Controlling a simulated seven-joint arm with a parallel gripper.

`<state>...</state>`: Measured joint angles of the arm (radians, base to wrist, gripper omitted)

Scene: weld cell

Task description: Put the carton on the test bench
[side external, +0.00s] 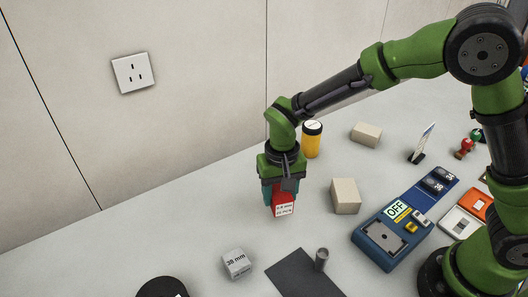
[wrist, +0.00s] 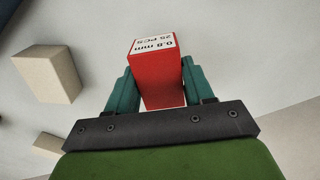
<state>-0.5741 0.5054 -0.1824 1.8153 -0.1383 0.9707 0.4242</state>
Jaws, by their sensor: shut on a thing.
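A red carton (side external: 283,205) with a white label hangs between the fingers of my gripper (side external: 282,188). In the wrist view the carton (wrist: 162,75) sits between the two teal fingers (wrist: 158,88), and its label reads 0.8 mm, 25 PCS. The fingers are shut on its sides. Whether its bottom touches the table is hard to tell. A blue bench unit (side external: 371,254), seemingly the test bench, lies to the right of my gripper. It has a grey plate (side external: 384,237), a yellow button and a display reading OFF.
A cream block (side external: 345,196) stands between my gripper and the blue unit; another (side external: 366,134) lies farther back. A yellow canister (side external: 312,140) stands behind my gripper. A grey 38 mm block (side external: 237,263) and a dark plate (side external: 302,282) with a short post (side external: 321,260) are in front.

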